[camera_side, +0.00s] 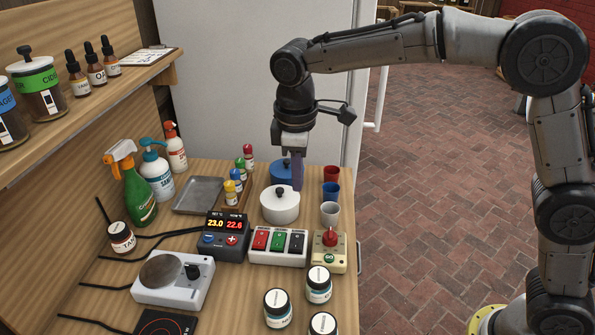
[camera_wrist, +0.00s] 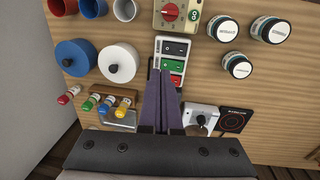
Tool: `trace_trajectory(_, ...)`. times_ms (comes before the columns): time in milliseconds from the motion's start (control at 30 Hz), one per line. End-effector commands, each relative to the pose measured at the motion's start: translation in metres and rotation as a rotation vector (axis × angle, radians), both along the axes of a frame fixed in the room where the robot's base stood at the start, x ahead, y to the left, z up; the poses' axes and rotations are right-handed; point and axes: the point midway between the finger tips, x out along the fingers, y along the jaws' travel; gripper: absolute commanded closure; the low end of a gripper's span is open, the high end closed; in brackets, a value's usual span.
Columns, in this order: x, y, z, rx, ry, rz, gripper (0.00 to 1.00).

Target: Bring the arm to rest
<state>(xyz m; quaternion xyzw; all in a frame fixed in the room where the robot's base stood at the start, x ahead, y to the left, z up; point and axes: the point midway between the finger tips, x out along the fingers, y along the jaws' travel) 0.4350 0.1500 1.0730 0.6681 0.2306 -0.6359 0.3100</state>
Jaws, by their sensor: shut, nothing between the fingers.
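My gripper (camera_side: 297,172) points down above the workbench, with its purple fingers closed together and nothing between them. In the side view its fingers are in front of the blue pot (camera_side: 284,171) and above the white lidded pot (camera_side: 280,205). In the wrist view my gripper (camera_wrist: 162,78) shows as two purple fingers side by side, their tips over the lower edge of the switch box (camera_wrist: 172,58). The fingers hide part of the bench below them. I cannot tell from these views how high the tips are.
Red, blue and white cups (camera_side: 330,214) stand at the bench's right edge. The controller (camera_side: 220,236), red-knob box (camera_side: 328,252), hotplate (camera_side: 173,280) and several jars (camera_side: 277,308) fill the front. Spray bottles (camera_side: 136,185) stand left, below a shelf (camera_side: 95,98). Brick floor lies open right.

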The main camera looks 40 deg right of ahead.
Motion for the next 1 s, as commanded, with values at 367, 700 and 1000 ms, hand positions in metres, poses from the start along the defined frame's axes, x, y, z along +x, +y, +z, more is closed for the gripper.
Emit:
trace_trajectory(367, 0.001, -0.001, 0.01, 0.0, 0.0, -0.001, 1.0)
trace_trajectory(700, -0.008, -0.035, 0.058, 0.034, -0.092, -0.065, 1.0)
trace_trajectory(1000, -0.101, -0.108, 0.113, 0.105, -0.241, -0.241, 1.0)
